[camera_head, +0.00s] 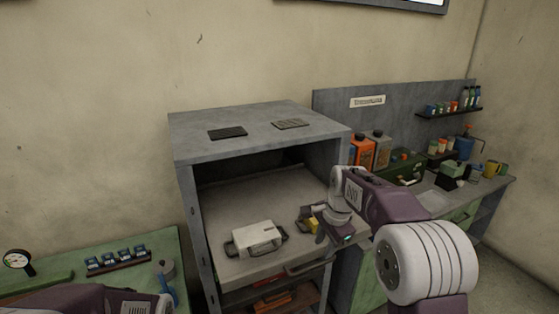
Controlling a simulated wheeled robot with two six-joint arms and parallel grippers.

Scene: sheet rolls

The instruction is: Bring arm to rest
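My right arm comes in from the lower right, with a large white ribbed joint and a purple link. Its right gripper (308,218) is over the right part of the cabinet's pulled-out shelf, pointing left. A small yellow patch shows at its fingers; I cannot tell whether it is part of the gripper. A white device with dark handles (258,238) sits on the shelf, left of the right gripper and apart from it. Part of my purple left arm shows at the bottom left; its gripper cannot be made out.
The grey cabinet (185,153) stands in the middle, its sides and top close around the shelf (220,205). A green table (150,248) with a dark rack (118,260) is at left. A cluttered workbench (463,203) with bottles is at right.

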